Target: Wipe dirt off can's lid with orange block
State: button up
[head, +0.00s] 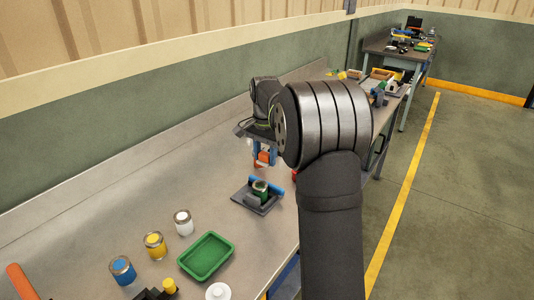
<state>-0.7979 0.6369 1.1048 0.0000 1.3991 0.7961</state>
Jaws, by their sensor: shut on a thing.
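The can (261,189) is small with a green body and stands upright in a dark holder (243,203) with a blue part along its back. My gripper (264,164) is above and behind the can, apart from it, with blue fingers pointing down. It is shut on the orange block (263,157), which shows between the fingers. My arm hides part of the gripper's surroundings. Dirt on the lid is too small to make out.
White (183,222), yellow (155,244) and blue (122,270) paint cans stand in the left foreground. A green tray (206,257) lies beside them, with a white round item (218,292) in front. The bench between these cans and the holder is clear.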

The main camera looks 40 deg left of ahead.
aim_at(262, 183)
jog(key=shift+f, duration=3.45)
jog(key=shift+s, duration=0.85)
jog(key=shift+c, duration=0.3)
jog(key=shift+s, duration=2)
jog(key=shift+w, duration=2.75)
jog(key=shift+w+r, duration=0.15)
jog(key=shift+r, duration=4)
jog(key=shift+d, duration=0.1)
